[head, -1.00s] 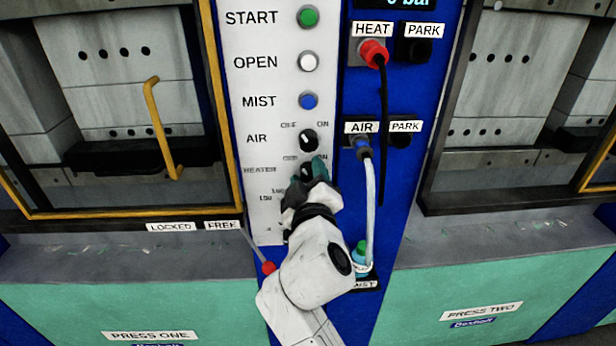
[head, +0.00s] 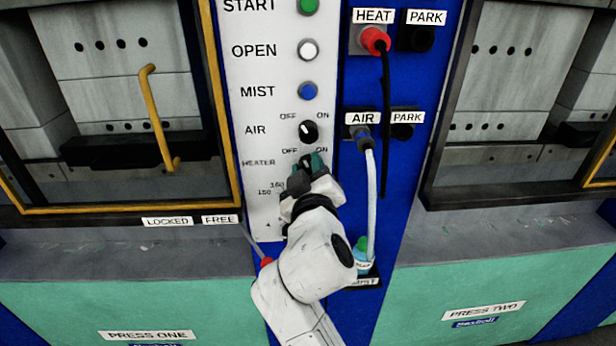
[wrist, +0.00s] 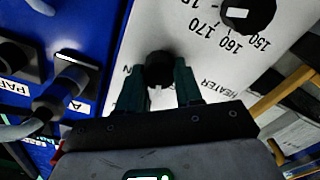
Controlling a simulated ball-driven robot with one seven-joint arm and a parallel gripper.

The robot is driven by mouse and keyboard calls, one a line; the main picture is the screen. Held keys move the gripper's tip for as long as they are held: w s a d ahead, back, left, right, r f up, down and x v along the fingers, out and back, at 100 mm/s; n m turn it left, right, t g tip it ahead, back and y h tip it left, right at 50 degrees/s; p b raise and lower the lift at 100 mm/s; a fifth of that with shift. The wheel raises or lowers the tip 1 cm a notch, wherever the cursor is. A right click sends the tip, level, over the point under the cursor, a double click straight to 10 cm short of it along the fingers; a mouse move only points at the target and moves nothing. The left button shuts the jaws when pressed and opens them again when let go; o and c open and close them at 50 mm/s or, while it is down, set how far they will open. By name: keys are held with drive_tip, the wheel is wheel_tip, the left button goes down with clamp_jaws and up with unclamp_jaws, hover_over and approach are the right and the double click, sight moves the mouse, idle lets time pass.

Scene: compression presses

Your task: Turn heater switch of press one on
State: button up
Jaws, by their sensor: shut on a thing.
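The heater switch (wrist: 158,68) is a round black knob on the white control panel of press one. In the wrist view it sits between the two green fingers of my gripper (wrist: 161,88), which is shut on it. A pale mark shows on the knob's side towards my palm. In the head view my gripper (head: 307,166) covers most of the switch, just below its OFF and ON labels. The ON label (head: 322,148) is at the right. I cannot tell for certain which label the switch points to.
Above are the air switch (head: 308,131) and the mist button (head: 308,91). A temperature dial (wrist: 248,14) is close to my gripper. Right of the panel hang the black heat cable (head: 385,110) and pale air hose (head: 371,205). A yellow handle (head: 158,120) stands out at the left.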

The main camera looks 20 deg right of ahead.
drive_tip(key=m+b, duration=0.3)
drive_tip(key=b, duration=0.1)
drive_tip(key=m+b, duration=0.1)
drive_tip(key=m, duration=0.1)
drive_tip(key=shift+f+m+b, duration=0.25)
drive_tip(key=shift+m+b, duration=0.05)
drive_tip(key=shift+b, duration=0.1)
drive_tip(key=shift+d+r+m+b, duration=0.1)
drive_tip(key=shift+r+m+b, duration=0.05)
drive_tip(key=shift+m+b, duration=1.9)
drive_tip(key=shift+m, duration=0.35)
drive_tip(key=o, duration=1)
drive_tip(key=shift+r, duration=0.1)
drive_tip(key=shift+s, duration=0.1)
drive_tip(key=v, duration=1)
drive_tip(key=shift+s+b, duration=0.35)
drive_tip(key=shift+b, duration=0.05)
